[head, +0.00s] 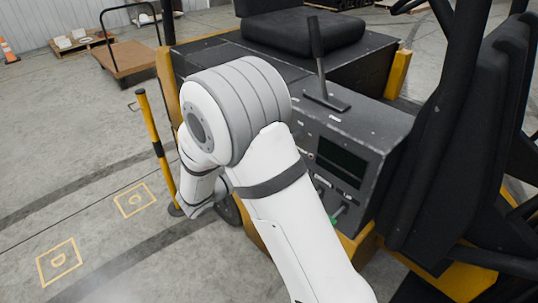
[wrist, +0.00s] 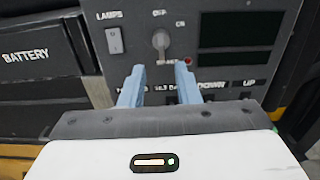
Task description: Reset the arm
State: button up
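My gripper (wrist: 158,72) shows in the wrist view with its two pale blue fingers apart and nothing between them. The fingers point at a grey control panel (wrist: 222,12). A rotary switch (wrist: 160,42) with a light grey handle is just beyond the fingertips, under the labels OFF and ON; I see no contact with it. In the head view my white arm (head: 288,222) is bent, with its elbow high in front of the vehicle. The gripper is hidden there behind the arm.
The panel has a LAMPS rocker switch (wrist: 115,40), a red light (wrist: 188,61) and dark displays (wrist: 240,29). The vehicle's seat (head: 305,32) and a black upright (head: 440,130) stand close. A yellow post (head: 152,125) is at left.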

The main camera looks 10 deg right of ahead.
dwell(0.4)
jog(key=s+d+r+m+g+y, duration=0.3)
jog(key=s+d+m+g, duration=0.7)
jog(key=s+d+m, duration=0.25)
jog(key=s+a+r+m+t+y, duration=0.2)
jog(key=s+a+m+y, duration=0.1)
jog(key=s+m+y, duration=0.7)
jog(key=m+y, duration=0.1)
jog(key=m, duration=0.2)
jog(key=shift+s+r+t+y, duration=0.3)
jog(key=shift+s+r, duration=0.05)
jog(key=shift+s, duration=0.05)
